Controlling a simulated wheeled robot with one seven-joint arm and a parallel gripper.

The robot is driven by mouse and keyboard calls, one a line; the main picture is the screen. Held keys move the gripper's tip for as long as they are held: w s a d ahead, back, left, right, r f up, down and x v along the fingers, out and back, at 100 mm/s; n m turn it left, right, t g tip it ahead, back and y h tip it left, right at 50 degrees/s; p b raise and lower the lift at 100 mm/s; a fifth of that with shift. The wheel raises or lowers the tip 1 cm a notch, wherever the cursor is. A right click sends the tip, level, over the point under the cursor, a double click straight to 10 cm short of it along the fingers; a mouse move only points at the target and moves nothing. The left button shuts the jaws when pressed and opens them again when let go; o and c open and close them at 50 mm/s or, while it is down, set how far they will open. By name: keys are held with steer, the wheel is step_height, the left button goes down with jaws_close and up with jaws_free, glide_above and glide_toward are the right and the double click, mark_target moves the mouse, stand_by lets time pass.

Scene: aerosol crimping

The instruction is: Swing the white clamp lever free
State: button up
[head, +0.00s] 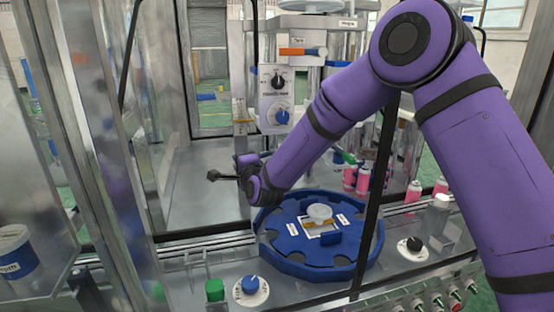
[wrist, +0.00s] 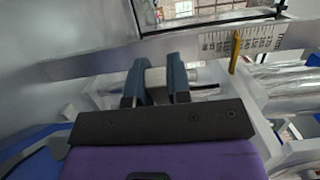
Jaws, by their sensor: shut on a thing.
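In the wrist view my gripper (wrist: 155,72) has its two dark blue fingers closed on the sides of a small white block-like piece, which I take to be the white clamp lever (wrist: 155,80). A shiny metal rod with a dark end runs to the right just behind the fingers. In the head view my purple arm reaches down to the left, and its wrist is in front of the machine's lower column. The fingertips and the lever are hidden there behind my wrist.
A ruler scale (wrist: 240,40) with a yellow pointer stands close right of the fingers. In the head view, a control panel with knobs (head: 278,98) is above my wrist. A blue rotary table (head: 318,262) lies below it. Pink cans (head: 363,180) stand to the right.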

steer(key=shift+w+a, duration=0.15)
steer(key=shift+x, duration=0.85)
steer(key=o, duration=0.8)
steer(key=shift+s+a+v, duration=0.1)
steer(key=shift+a+v, duration=0.1)
steer(key=shift+v, duration=0.85)
steer(key=shift+s+a+v, duration=0.1)
steer(key=shift+a+v, duration=0.1)
steer(key=shift+v, duration=0.9)
steer(key=shift+s+a+v, duration=0.1)
steer(key=shift+a+v, duration=0.1)
steer(key=shift+v, duration=0.85)
